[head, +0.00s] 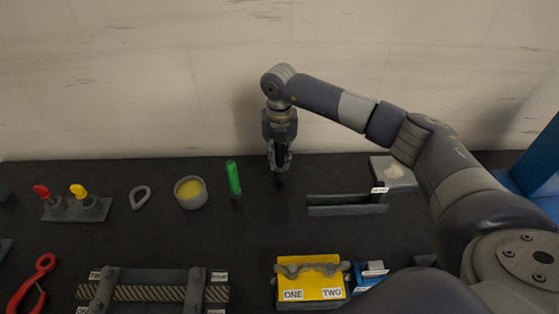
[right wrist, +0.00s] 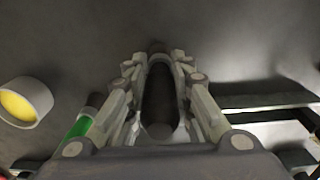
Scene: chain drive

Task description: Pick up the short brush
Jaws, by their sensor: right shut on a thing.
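My right gripper (head: 280,162) is over the back middle of the dark table, pointing down. It is shut on a dark, round-ended cylindrical thing, which I take to be the short brush (right wrist: 159,100). In the right wrist view the brush stands lengthwise between the two fingers of the gripper (right wrist: 157,85). Its bristles cannot be made out. In the head view the fingers hide most of it, and I cannot tell whether its lower end touches the table. My left gripper is not in view.
A green upright thing (head: 233,179) and a grey cup with yellow contents (head: 190,192) stand left of the gripper. A dark slotted rack (head: 345,205) is to the right. A yellow block (head: 308,280) and a chain fixture (head: 150,292) are in front. Bare table lies between.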

